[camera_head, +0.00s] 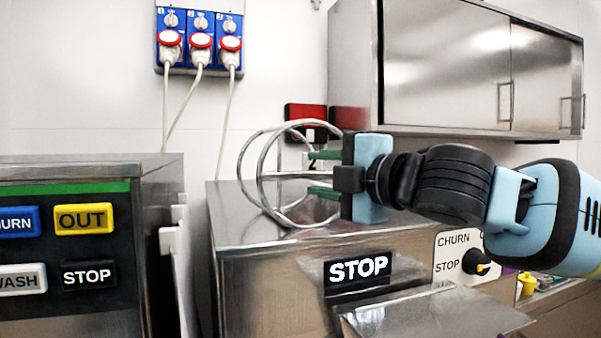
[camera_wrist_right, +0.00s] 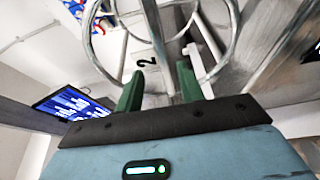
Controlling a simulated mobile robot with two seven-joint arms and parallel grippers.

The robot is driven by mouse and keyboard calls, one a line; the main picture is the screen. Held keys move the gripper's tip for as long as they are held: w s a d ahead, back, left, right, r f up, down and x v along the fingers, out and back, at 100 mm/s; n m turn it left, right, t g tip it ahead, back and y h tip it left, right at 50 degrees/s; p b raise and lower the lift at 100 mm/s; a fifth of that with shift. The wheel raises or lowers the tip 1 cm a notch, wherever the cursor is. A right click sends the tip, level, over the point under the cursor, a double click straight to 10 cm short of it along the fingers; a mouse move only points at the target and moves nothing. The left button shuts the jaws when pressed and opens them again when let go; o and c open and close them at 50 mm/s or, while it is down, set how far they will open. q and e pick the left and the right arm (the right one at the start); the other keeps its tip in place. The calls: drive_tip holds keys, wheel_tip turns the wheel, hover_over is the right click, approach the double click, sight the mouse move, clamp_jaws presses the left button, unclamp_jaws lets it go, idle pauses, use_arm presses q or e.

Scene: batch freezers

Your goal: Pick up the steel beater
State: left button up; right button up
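The steel beater (camera_head: 265,160), a cage of shiny wire loops with a straight bar, shows above the middle machine's steel top in the head view. Its lower loops appear to meet that top, though contact is hard to confirm. My right gripper (camera_head: 325,174) comes in from the right, level, with its green fingers apart on the beater's near right side. The bar lies between the fingers with visible gaps. In the right wrist view, the beater's loops (camera_wrist_right: 233,35) lie beyond the spread fingers of my right gripper (camera_wrist_right: 160,88). My left gripper is not in view.
The middle machine (camera_head: 240,235) has a STOP label and a churn knob (camera_head: 477,262). Another machine (camera_head: 75,215) with buttons stands left. A steel wall cabinet (camera_head: 450,65) hangs above my right arm. Blue sockets (camera_head: 200,38) with hanging cables and a red box (camera_head: 305,115) are behind.

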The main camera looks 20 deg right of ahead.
sight(292, 174)
drive_tip(key=shift+f+x, duration=0.15)
drive_tip(key=shift+x, duration=1.7)
drive_tip(key=shift+f+x, duration=0.15)
drive_tip(key=shift+x, duration=1.7)
drive_tip(key=shift+s, duration=0.1)
clamp_jaws()
